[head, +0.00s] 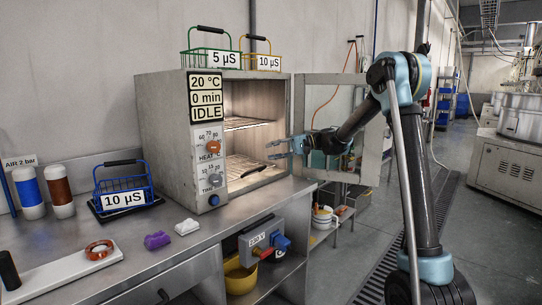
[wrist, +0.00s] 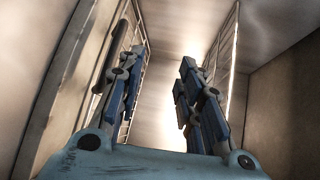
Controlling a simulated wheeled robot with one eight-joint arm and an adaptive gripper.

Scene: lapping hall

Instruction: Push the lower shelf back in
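The oven (head: 165,115) stands on the steel bench with its front open. Inside, the upper wire shelf (head: 245,123) and the lower wire shelf (head: 240,165) lie one above the other. A dark handle (head: 253,170) shows at the lower shelf's front, near the opening. My gripper (head: 268,150) is at the opening, just above and right of that handle, fingers apart and empty. In the wrist view the picture is turned sideways: one wire shelf (wrist: 140,75) with a dark bar runs along the left, another (wrist: 228,50) along the right, my open fingers (wrist: 161,58) between them.
Two wire baskets, green (head: 211,58) and yellow (head: 264,62), stand on the oven. A blue basket (head: 124,190) stands left on the bench. A purple piece (head: 158,240) and a white piece (head: 187,227) lie in front.

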